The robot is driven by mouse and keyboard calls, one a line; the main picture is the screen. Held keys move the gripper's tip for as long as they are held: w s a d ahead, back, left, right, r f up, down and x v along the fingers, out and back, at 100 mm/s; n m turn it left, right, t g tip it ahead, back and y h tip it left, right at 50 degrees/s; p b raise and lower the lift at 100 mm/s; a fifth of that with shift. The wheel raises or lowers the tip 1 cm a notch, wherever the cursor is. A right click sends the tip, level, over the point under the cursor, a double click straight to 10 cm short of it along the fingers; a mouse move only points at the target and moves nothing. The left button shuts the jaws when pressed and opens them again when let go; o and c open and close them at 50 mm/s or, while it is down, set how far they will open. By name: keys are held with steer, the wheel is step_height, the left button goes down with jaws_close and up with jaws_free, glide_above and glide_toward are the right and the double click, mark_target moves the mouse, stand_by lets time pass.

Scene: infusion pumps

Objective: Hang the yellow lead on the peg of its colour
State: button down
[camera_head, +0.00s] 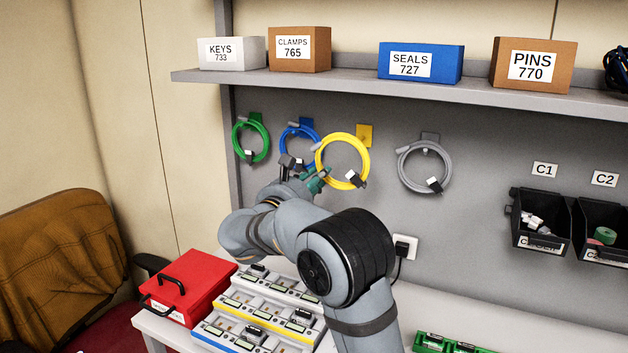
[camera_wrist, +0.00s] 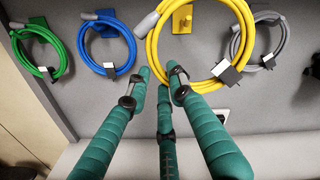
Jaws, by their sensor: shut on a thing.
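The yellow lead (camera_head: 320,145) is a coiled ring with a black-and-white plug at its lower right. My gripper (camera_head: 316,181) is shut on the lower left of this ring; in the wrist view, its green fingers (camera_wrist: 158,82) meet at the yellow cable (camera_wrist: 152,55). The yellow peg plate (camera_head: 365,131) is on the grey wall panel, behind the ring's upper right in the head view. In the wrist view, the yellow peg (camera_wrist: 181,20) shows through the loop. Whether the peg tip passes into the loop cannot be told.
Green (camera_head: 237,152) and blue (camera_head: 286,137) leads hang left of the yellow one, the blue partly covered. A grey lead (camera_head: 401,171) hangs to the right. A shelf (camera_head: 345,78) with boxes runs above. A red case (camera_head: 185,288) and device rack (camera_head: 262,318) stand below.

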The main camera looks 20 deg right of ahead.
steer(key=shift+f+p+x, duration=0.25)
steer(key=shift+f+x, duration=0.1)
steer(key=shift+x, duration=1.65)
steer(key=shift+f+p+x, duration=0.3)
steer(key=shift+f+x, duration=0.05)
steer(key=shift+x, duration=1.65)
steer(key=shift+f+p+x, duration=0.25)
steer(key=shift+f+x, duration=0.15)
steer(key=shift+x, duration=1.6)
steer(key=shift+d, duration=0.1)
steer(key=c, duration=1.5)
jaws_free()
steer(key=shift+o, duration=0.2)
steer(key=shift+s, duration=0.15)
steer(key=v, duration=1.2)
